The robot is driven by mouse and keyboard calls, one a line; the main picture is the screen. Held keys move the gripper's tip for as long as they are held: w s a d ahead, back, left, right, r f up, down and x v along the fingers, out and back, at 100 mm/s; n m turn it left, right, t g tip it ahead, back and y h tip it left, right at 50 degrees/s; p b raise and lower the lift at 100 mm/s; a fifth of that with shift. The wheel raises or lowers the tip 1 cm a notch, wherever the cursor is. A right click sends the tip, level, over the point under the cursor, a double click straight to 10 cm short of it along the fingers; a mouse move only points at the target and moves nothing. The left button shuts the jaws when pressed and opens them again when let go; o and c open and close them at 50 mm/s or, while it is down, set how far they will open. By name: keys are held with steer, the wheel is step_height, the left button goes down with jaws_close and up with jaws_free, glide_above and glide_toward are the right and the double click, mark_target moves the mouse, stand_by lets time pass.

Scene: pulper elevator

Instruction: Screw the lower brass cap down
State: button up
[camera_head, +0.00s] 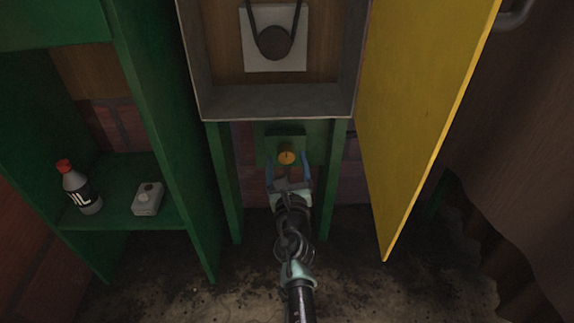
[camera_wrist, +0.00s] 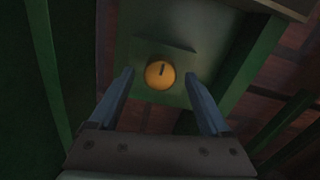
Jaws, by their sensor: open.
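The lower brass cap (camera_head: 287,157) is a round, yellow-orange disc on a green block under the grey cabinet. In the wrist view the brass cap (camera_wrist: 160,74) faces me, with a short dark slot or mark near its top centre. My gripper (camera_head: 288,164) is in front of the cap, with its blue fingers spread. In the wrist view the fingers of my gripper (camera_wrist: 164,98) stand on both sides of the cap, a little below it, with a clear gap each side. They hold nothing. I cannot tell the exact depth between fingertips and cap.
A grey-framed cabinet (camera_head: 276,101) hangs just above, with its yellow door (camera_head: 420,110) open to the right. Green posts (camera_head: 225,180) flank the block. On the left, a green shelf (camera_head: 120,212) bears a bottle (camera_head: 80,188) and a small white box (camera_head: 147,198).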

steer(key=shift+w, duration=0.2)
jaws_close()
stand_by(0.4)
steer(key=shift+m, duration=0.3)
